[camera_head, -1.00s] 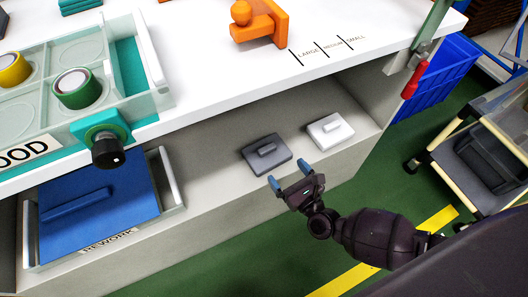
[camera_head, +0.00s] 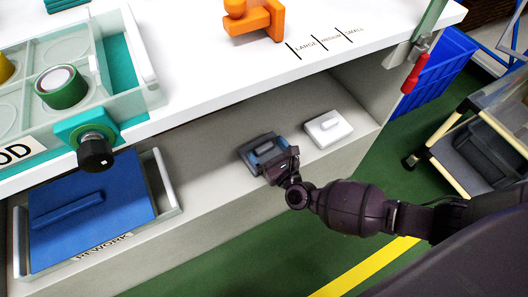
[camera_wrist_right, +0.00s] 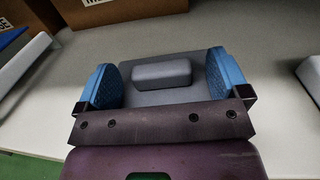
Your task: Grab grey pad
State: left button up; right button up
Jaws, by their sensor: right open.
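The grey pad (camera_head: 259,143) is a flat dark grey block with a raised handle, lying on the shelf under the white worktop. In the right wrist view the grey pad (camera_wrist_right: 190,91) shows between the two blue fingertips, with its handle in the middle. My right gripper (camera_head: 268,152) is at the pad, open, with its fingers to either side of the handle and a gap to it on both sides. The gripper hides the near part of the pad in the head view. My left gripper is not in view.
A white pad (camera_head: 329,129) lies on the shelf to the right of the grey one. A blue panel (camera_head: 88,208) in a tray is at the left. A red-handled clamp (camera_head: 413,75) hangs at the worktop's right edge. Shelf space left of the grey pad is clear.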

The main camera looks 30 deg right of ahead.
jog(key=shift+c, duration=0.4)
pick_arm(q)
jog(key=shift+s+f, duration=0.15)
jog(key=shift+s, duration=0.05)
pick_arm(e)
jog(key=c, duration=0.9)
jog(key=shift+r, duration=0.1)
jog(key=shift+r, duration=0.35)
notch_tip(320, 180, up, 12)
jog(key=p, duration=0.6)
pick_arm(q)
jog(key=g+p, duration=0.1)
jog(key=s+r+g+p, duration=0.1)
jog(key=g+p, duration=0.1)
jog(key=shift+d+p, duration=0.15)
jog(key=shift+p, duration=0.15)
pick_arm(e)
notch_tip(320, 180, up, 7)
send_over(267, 154)
jog(key=shift+s, duration=0.2)
